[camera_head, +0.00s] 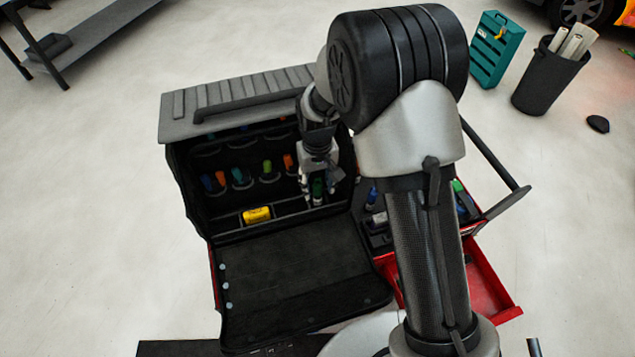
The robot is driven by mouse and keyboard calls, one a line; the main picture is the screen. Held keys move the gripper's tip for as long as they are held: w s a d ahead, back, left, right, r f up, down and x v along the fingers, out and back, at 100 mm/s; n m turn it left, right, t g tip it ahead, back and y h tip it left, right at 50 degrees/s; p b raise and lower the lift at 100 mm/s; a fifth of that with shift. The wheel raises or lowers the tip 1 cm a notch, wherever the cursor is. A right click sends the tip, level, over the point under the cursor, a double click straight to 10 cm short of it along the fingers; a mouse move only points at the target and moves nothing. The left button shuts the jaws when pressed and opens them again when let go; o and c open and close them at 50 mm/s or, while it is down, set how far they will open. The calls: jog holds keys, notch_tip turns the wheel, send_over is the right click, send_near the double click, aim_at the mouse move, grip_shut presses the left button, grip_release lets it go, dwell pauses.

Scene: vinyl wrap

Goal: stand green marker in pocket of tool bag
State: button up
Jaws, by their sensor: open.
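The black tool bag (290,268) lies open, with its upright back panel holding a row of pockets. My gripper (319,190) points down at the right part of the bag's back panel. Its fingers are apart on either side of a green marker (318,187). The marker looks upright, with its lower end at the pocket strip along the bottom of the panel. Whether the fingers touch it is too small to tell, and its lower end is hidden.
Blue, orange and green tools (267,166) fill the upper pockets. A yellow item (256,215) lies in the lower pocket strip. A red drawer (490,290) stands open at right, partly behind my arm. A black bin (548,75) and teal case (496,50) stand farther back.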

jog(key=shift+r, duration=0.1)
notch_tip(320, 180, up, 12)
jog(key=shift+f, duration=0.1)
jog(key=s+d+r+m+t, duration=0.2)
jog(key=s+d+r, duration=0.7)
jog(key=s+r, duration=0.3)
jog(key=s+d+r+t, duration=0.1)
jog(key=s+d, duration=0.1)
jog(key=s, duration=0.5)
jog(key=s+d+r+m+t, duration=0.1)
jog(key=s+d, duration=0.2)
jog(key=s, duration=0.3)
jog(key=shift+s+d+m+t+b, duration=0.2)
jog(key=shift+s+m+t+b, duration=0.1)
jog(key=shift+s+b, duration=0.15)
jog(key=shift+w, duration=0.1)
jog(key=shift+c, duration=0.3)
